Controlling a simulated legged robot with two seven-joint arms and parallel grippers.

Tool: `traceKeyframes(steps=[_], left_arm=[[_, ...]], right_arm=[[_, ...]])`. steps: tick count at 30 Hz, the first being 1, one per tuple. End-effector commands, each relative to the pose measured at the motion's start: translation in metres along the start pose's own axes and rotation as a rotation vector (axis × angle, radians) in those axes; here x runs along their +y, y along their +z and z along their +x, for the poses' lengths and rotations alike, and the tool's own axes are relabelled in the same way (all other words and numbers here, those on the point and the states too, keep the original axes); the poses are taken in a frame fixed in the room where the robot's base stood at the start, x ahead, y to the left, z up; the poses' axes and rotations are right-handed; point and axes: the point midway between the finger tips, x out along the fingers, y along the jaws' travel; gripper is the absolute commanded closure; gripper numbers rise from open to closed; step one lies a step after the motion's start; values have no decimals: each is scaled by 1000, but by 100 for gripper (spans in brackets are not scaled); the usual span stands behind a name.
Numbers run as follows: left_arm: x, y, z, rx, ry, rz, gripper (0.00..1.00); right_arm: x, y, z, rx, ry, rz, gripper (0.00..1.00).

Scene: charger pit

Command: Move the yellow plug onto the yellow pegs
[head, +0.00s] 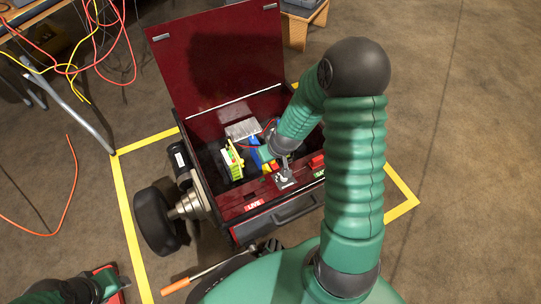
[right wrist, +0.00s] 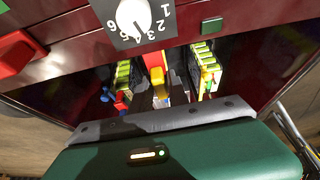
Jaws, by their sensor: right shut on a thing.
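The yellow plug (right wrist: 158,76) is between the dark fingers of my right gripper (right wrist: 160,94) in the right wrist view. That gripper is shut on it, low inside the red box. In the head view, my right gripper (head: 266,153) is over the middle of the box interior, partly covered by my own arm. Yellow-green blocks stand on both sides, left (right wrist: 122,76) and right (right wrist: 207,72). I cannot make out the yellow pegs clearly. My left gripper (head: 116,284) is at the lower left of the head view, outside the box; its fingers are unclear.
The red box has a raised lid (head: 222,55) and a front panel with a dial (right wrist: 133,16) and a red knob (right wrist: 15,52). Blue parts (right wrist: 119,101) lie inside. A black wheel (head: 155,220) and an orange-handled bar (head: 176,286) are close by.

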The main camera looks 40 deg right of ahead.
Motion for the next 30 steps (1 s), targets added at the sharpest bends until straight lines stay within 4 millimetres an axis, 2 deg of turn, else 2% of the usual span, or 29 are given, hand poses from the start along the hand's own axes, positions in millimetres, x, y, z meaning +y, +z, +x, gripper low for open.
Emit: traceKeyframes(steps=[27, 28, 30], left_arm=[[0, 3, 13, 0, 0, 0, 54], [0, 3, 13, 0, 0, 0, 54], [0, 3, 12, 0, 0, 0, 54]], right_arm=[[0, 7, 18, 0, 0, 0, 100], [0, 7, 18, 0, 0, 0, 78], [0, 7, 17, 0, 0, 0, 69]])
